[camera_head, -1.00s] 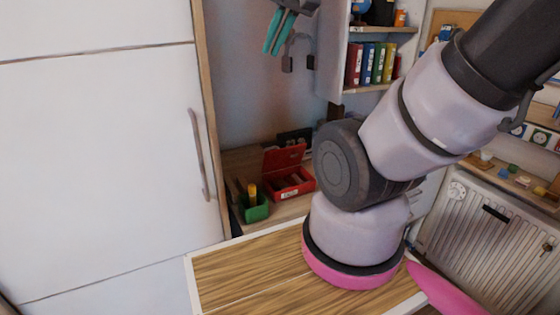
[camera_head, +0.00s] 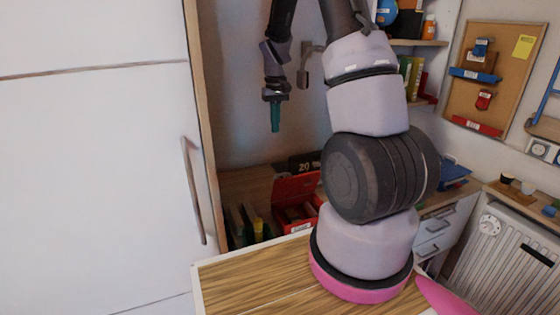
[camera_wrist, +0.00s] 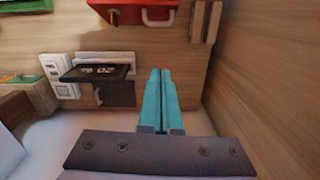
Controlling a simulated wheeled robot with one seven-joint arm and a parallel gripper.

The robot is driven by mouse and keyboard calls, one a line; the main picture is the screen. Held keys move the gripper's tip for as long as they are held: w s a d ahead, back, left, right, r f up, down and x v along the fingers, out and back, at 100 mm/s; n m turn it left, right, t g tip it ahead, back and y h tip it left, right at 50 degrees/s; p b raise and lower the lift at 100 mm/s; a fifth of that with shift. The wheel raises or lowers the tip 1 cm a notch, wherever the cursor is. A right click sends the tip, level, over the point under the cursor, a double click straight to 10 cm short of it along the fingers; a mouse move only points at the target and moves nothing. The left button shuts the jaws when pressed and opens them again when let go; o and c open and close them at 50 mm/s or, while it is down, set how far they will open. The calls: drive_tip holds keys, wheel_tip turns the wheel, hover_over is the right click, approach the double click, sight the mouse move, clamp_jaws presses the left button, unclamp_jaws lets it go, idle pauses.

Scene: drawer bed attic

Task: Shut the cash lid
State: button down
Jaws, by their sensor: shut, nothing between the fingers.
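A red cash box (camera_head: 297,214) stands on a wooden surface in the recess beyond the white cabinet, its lid (camera_head: 296,187) raised and tilted back at the rear. In the wrist view a red part with a pale handle, probably the lid (camera_wrist: 128,14), shows at the top edge. My gripper (camera_head: 275,128) has teal fingers that point down, and it hangs above the box, apart from it. In the wrist view its fingers (camera_wrist: 160,75) lie together with nothing between them. My arm hides the box's right side in the head view.
A green holder (camera_head: 243,226) stands left of the box. The cabinet (camera_head: 100,180) closes off the left side.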

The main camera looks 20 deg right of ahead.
sight(294, 182)
drive_tip(key=s+f, duration=0.3)
drive_tip(key=f, duration=1.1)
drive_tip(key=shift+d+g, duration=0.3)
drive_tip(key=shift+d, duration=0.05)
drive_tip(key=shift+s, duration=0.1)
